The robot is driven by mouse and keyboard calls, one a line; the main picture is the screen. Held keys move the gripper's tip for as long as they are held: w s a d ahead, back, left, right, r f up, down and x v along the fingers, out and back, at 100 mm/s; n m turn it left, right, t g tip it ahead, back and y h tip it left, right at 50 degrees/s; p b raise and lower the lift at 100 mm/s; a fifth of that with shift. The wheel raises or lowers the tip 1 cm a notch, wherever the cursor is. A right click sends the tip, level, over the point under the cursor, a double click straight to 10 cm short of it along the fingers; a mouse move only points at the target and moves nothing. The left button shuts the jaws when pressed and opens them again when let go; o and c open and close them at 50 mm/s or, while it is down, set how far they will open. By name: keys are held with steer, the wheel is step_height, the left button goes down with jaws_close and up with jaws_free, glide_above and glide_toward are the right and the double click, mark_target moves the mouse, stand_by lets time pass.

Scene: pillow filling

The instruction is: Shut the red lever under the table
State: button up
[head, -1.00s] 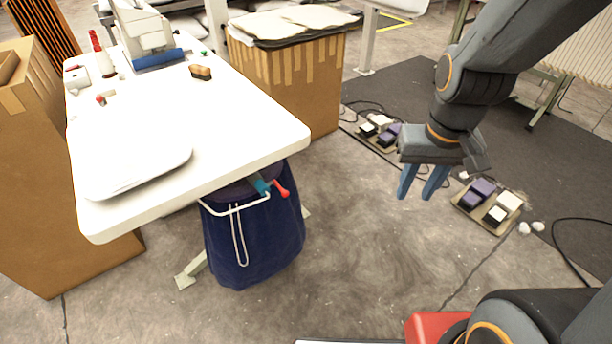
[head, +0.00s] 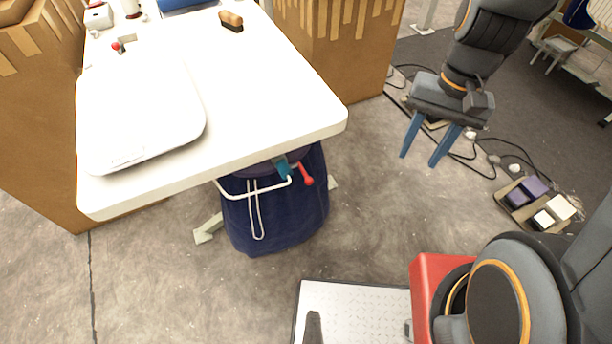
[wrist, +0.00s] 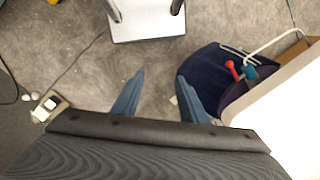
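The red lever (head: 306,176) sticks out under the front edge of the white table (head: 262,104), beside a teal clamp part (head: 283,168). A dark blue bag (head: 275,215) hangs below it on a white wire frame. My gripper (head: 429,158) is open and empty, with its blue fingers pointing down, to the right of the table and apart from the lever. In the wrist view the gripper fingers (wrist: 160,98) are spread, and the red lever (wrist: 233,70) shows to their right near the table edge.
Cardboard boxes (head: 335,45) stand behind and left of the table. Foot pedals (head: 537,203) and cables lie on the floor at right. The floor between gripper and bag is clear.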

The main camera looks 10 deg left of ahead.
steer(key=a+f+m+g+y+b, duration=0.3)
steer(key=a+f+m+g+y, duration=0.25)
steer(key=a+f+m, duration=0.35)
steer(key=m+y+b, duration=0.3)
steer(key=m+y, duration=0.8)
steer(key=m, duration=0.2)
glide_toward(309, 180)
steer(key=a, duration=0.3)
steer(key=x, duration=0.2)
steer(key=p+x, duration=0.1)
steer(key=x, duration=0.1)
steer(key=f+x, duration=0.1)
steer(key=x, duration=0.2)
steer(key=shift+s+p, duration=0.25)
steer(key=shift+p, duration=0.15)
jaws_close()
